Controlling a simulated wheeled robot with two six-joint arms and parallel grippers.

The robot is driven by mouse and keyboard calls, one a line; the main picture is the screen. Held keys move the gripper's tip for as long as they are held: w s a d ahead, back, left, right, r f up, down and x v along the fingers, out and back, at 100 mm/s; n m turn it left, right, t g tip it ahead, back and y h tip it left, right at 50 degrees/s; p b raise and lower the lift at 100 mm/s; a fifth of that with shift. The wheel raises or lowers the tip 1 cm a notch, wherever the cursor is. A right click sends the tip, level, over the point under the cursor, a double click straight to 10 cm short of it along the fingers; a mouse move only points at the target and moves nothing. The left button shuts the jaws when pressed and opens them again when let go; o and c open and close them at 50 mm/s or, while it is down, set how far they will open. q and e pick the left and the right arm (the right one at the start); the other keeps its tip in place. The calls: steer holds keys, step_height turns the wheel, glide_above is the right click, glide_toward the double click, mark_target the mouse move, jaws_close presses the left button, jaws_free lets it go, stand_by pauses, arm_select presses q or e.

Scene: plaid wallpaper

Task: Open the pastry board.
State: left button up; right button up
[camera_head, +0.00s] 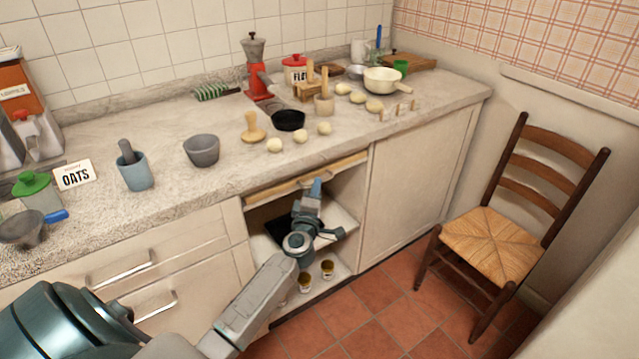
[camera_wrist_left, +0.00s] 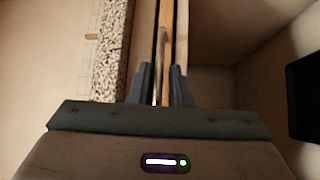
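The pastry board (camera_head: 340,165) is a thin wooden slab, its front edge just under the worktop above an open cupboard bay. A thin bar, which looks like its handle, runs along that edge. My left gripper (camera_head: 316,187) is in front of this edge, its fingers pointing at it. In the left wrist view the fingers (camera_wrist_left: 161,85) stand apart, one on each side of the bar and the wooden edge (camera_wrist_left: 166,40). I see no clear contact. The fingertips partly hide the bar. My right gripper is out of view.
The worktop (camera_head: 90,220) above carries a black pan (camera_head: 288,120), dough balls (camera_head: 300,136) and a grey bowl (camera_head: 202,150). Small jars (camera_head: 327,268) stand low in the bay. A chair (camera_head: 490,245) stands at the right; the tiled floor before the cupboard is clear.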

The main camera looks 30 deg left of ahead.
arm_select(q)
steer(key=shift+x, duration=1.45)
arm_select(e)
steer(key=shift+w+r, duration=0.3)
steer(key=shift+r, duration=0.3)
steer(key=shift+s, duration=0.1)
arm_select(q)
steer(key=shift+c, duration=0.5)
jaws_close()
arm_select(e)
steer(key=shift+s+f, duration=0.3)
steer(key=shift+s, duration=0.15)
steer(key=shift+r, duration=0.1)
